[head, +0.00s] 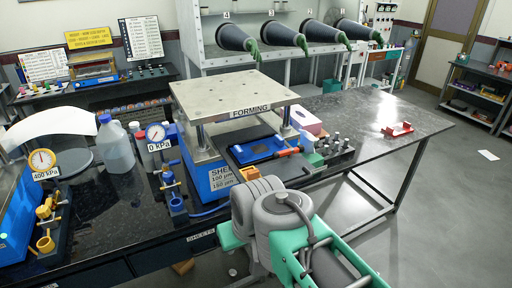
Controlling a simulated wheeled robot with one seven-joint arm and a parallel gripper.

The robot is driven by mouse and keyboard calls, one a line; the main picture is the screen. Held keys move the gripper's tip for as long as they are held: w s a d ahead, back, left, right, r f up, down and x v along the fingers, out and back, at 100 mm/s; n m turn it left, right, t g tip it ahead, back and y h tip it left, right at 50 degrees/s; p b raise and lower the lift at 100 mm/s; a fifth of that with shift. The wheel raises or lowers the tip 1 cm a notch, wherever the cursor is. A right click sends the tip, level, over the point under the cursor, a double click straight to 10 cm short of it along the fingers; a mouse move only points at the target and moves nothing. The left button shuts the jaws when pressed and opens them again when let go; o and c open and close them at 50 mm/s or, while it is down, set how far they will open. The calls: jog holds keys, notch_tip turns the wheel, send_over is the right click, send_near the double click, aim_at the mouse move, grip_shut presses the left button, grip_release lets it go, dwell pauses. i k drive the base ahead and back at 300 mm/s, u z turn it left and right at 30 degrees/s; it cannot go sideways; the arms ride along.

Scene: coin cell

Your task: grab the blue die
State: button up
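No object is plainly recognisable as a blue die. My grey and teal arm rises from the bottom, in front of the bench edge, and covers part of that edge. My gripper's fingers do not show.
The forming press (232,92) has a metal top plate and a blue base (210,180). A bottle (115,147), gauges and valves crowd the left of the bench. A red holder (398,130) lies at the right, with bare bench around it. A glove box stands behind.

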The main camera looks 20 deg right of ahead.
aim_at(257, 150)
jog(key=k, duration=0.5)
jog(key=u, duration=1.55)
jog(key=i, duration=0.7)
jog(key=z, duration=1.1)
jog(key=i, duration=0.5)
jog(key=u, duration=0.05)
